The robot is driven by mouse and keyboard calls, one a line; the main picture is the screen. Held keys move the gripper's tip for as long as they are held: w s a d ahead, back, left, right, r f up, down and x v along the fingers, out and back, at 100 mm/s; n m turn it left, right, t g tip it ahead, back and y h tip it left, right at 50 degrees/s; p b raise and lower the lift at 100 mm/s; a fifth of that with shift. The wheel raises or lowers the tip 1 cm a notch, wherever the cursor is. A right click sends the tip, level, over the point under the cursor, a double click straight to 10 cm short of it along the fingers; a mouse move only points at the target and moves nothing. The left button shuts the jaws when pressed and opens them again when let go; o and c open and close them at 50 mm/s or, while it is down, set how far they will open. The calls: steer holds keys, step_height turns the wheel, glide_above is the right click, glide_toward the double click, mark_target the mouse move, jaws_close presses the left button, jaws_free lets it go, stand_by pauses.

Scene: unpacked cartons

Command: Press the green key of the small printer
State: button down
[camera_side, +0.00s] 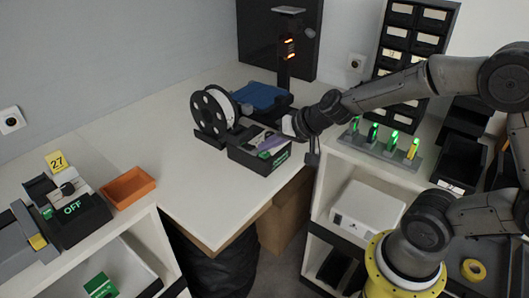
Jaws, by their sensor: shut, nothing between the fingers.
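The small printer (248,159) is a black box with a pale top and a green lit display on its front. It stands near the right edge of the white bench, beside a label roll. A small green patch, seemingly the green key (265,155), shows on its top. My gripper (262,143) comes in from the right, low over the printer's top. Its fingers are shut and empty, and a purple length there seems to be part of them. It covers part of the printer's top. I cannot tell whether the fingertips touch the key.
A black-flanged roll (213,112) and a blue item (262,97) stand close behind the printer. A similar black device (83,225) reading OFF, and an orange tray (129,188), are at left. Green-lit holders (379,150) are at right. The bench's middle is clear.

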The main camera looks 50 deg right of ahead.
steer(key=shift+r, duration=0.4)
steer(key=shift+r, duration=0.15)
steer(key=shift+r, duration=2.4)
step_height(320, 180, up, 7)
steer(key=n+t, duration=0.1)
steer(key=n, duration=0.1)
glide_above(268, 159)
steer(key=s+a, duration=0.2)
steer(key=a, duration=0.1)
steer(key=s+a+r+n+y, duration=0.1)
steer(key=s+a+r+n, duration=0.1)
steer(key=s, duration=0.5)
steer(key=s+d+f+n+g+h, duration=0.1)
steer(key=s+f+n+g, duration=0.1)
steer(key=s, duration=0.5)
steer(key=s+d+f+n+g+h, duration=0.1)
steer(key=s+f+g, duration=0.1)
steer(key=s, duration=0.5)
steer(key=shift+s+d+f+n+g, duration=0.15)
steer(key=shift+d+f+n+g, duration=0.2)
steer(key=shift+f, duration=0.4)
